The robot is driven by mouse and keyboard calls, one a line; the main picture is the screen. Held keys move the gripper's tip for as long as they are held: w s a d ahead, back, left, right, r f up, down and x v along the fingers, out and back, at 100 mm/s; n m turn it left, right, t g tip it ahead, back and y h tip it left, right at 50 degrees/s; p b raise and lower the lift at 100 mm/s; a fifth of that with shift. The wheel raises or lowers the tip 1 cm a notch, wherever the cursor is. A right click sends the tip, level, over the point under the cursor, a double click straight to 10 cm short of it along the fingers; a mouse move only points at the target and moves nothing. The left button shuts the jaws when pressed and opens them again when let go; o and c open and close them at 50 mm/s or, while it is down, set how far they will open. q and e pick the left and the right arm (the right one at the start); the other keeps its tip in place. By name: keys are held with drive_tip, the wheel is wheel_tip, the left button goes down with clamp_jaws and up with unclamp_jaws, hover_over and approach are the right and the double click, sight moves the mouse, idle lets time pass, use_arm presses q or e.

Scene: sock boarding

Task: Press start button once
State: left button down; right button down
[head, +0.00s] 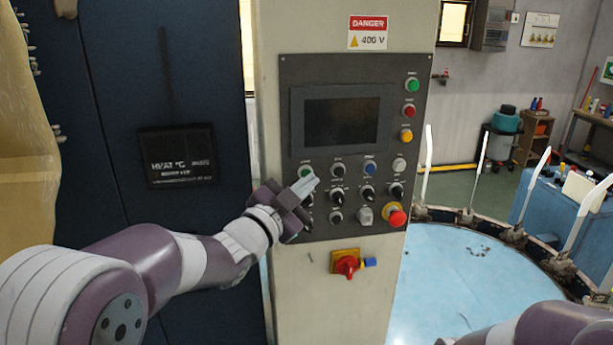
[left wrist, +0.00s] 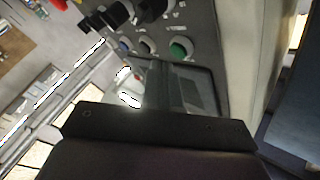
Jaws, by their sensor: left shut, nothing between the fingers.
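The control panel (head: 287,100) is dark grey and fixed on a pale cabinet column. A green button (head: 306,171) sits at the left end of the row below the screen; it also shows in the left wrist view (left wrist: 181,49). Another green button (head: 412,85) is at the panel's top right. Their labels are too small to read. My left gripper (head: 312,184) is shut and empty, its fingertips just below the lower green button in the head view. Its fingers (left wrist: 165,88) point toward the panel in the left wrist view. I cannot tell whether they touch it. My right gripper is out of view.
A dark screen (head: 342,122) is above the button row. Black knobs and a blue button (head: 370,168) are close by. A red emergency knob (head: 397,216) is lower right, and a red rotary switch (head: 347,264) below the panel. A pale blue round table (head: 450,265) lies right.

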use_arm(q)
drive_tip(key=s+b, duration=0.1)
drive_tip(key=s, duration=0.1)
drive_tip(key=s+d+b, duration=0.1)
drive_tip(key=s+b, duration=0.1)
drive_tip(key=shift+s, duration=0.4)
idle(0.4)
